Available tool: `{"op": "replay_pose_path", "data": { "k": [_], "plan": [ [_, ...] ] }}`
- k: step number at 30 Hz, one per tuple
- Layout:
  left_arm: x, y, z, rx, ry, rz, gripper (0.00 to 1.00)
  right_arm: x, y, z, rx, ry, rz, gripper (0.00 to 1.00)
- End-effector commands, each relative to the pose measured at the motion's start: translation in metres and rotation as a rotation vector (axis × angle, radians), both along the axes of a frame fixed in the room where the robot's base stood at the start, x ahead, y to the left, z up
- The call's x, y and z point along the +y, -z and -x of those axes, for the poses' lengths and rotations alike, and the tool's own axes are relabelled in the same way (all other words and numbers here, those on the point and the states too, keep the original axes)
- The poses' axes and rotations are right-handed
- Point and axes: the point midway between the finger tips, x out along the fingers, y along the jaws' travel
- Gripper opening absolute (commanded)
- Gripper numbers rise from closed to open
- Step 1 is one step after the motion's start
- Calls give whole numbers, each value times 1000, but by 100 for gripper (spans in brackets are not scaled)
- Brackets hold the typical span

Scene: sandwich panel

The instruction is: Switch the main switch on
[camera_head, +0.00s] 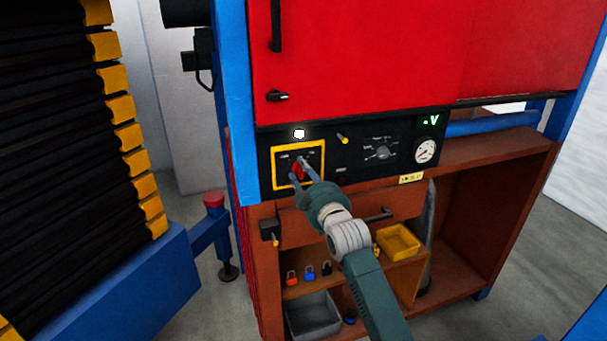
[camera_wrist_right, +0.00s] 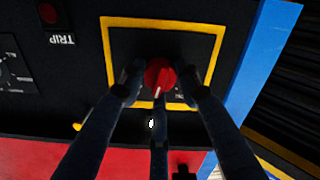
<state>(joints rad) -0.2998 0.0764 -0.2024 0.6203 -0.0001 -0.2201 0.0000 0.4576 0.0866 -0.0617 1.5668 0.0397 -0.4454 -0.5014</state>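The main switch is a red rotary knob (camera_head: 298,171) in a yellow-framed square on the black control panel. In the right wrist view, which shows the panel upside down, the knob (camera_wrist_right: 159,75) sits between my fingertips with a pale pointer line on it. My right gripper (camera_head: 303,172) reaches up from below. Its fingers (camera_wrist_right: 160,82) lie close against both sides of the knob, and a third finger lies below it in that picture. The labels around the knob are too small to read. A white lamp (camera_head: 299,133) above the frame looks lit. My left gripper is not in view.
A selector dial (camera_head: 382,152), a round gauge (camera_head: 425,151) and a green display (camera_head: 430,120) share the panel. A drawer handle (camera_head: 378,214) and shelf with padlocks (camera_head: 309,271) lie below. The red door (camera_head: 370,60) is above; a blue post (camera_head: 236,100) stands left.

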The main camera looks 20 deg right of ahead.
Motion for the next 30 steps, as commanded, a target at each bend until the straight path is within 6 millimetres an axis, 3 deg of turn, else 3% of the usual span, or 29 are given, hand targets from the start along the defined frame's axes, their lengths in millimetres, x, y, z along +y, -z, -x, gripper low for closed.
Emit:
{"op": "replay_pose_path", "data": {
  "k": [11, 30],
  "plan": [
    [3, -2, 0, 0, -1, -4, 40, 0, 3, 0, 9, 0, -48, 7],
    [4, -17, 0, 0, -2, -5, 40, 1, 5, 0, 27, 2, -466, 7]
  ]
}}
